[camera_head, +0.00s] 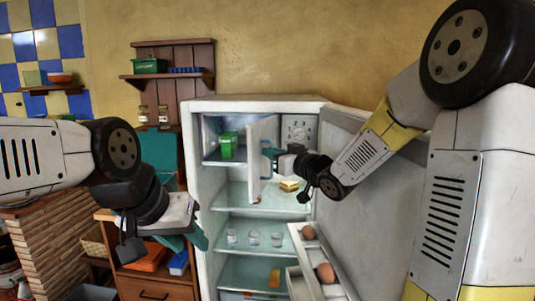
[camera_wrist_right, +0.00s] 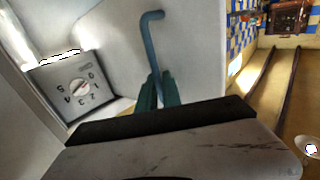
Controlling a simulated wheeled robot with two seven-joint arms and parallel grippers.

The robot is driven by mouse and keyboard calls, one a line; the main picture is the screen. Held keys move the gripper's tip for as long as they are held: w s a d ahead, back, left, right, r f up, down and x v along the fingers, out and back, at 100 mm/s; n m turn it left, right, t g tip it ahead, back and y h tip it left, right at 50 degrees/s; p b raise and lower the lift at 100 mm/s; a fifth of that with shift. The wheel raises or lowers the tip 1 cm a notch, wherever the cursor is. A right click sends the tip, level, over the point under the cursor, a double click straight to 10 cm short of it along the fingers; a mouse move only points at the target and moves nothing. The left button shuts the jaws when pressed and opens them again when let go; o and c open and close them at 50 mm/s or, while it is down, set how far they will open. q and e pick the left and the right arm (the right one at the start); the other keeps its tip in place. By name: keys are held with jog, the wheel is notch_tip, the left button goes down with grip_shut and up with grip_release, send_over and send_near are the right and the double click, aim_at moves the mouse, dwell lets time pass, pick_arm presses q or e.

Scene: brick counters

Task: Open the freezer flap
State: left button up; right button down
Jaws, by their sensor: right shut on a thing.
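The freezer flap (camera_head: 261,160) is a white panel at the top of the open fridge. It stands swung outward, and the freezer compartment behind it shows a green box (camera_head: 228,146). The flap also fills the upper middle of the right wrist view (camera_wrist_right: 185,60), with its bent blue-grey handle (camera_wrist_right: 150,45). My right gripper (camera_head: 269,153) is at the flap's right side in the head view. In the right wrist view its teal fingers (camera_wrist_right: 158,92) are shut on the handle's lower part. My left gripper (camera_head: 186,240) hangs left of the fridge, away from the flap; its finger gap is unclear.
The fridge door (camera_head: 365,190) stands open on the right, with eggs (camera_head: 325,272) in its racks. A dial panel (camera_head: 299,132) is beside the freezer compartment. Glasses (camera_head: 253,238) and food stand on lower shelves. A wooden cabinet (camera_head: 150,287) is left of the fridge.

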jog(key=shift+w+d, duration=0.15)
jog(key=shift+d, duration=0.15)
jog(key=c, duration=1.6)
grip_release()
jog(key=shift+w+f, duration=0.1)
jog(key=shift+f, duration=0.05)
jog(key=shift+o, duration=0.3)
jog(key=shift+a, duration=0.15)
jog(key=shift+a, duration=0.1)
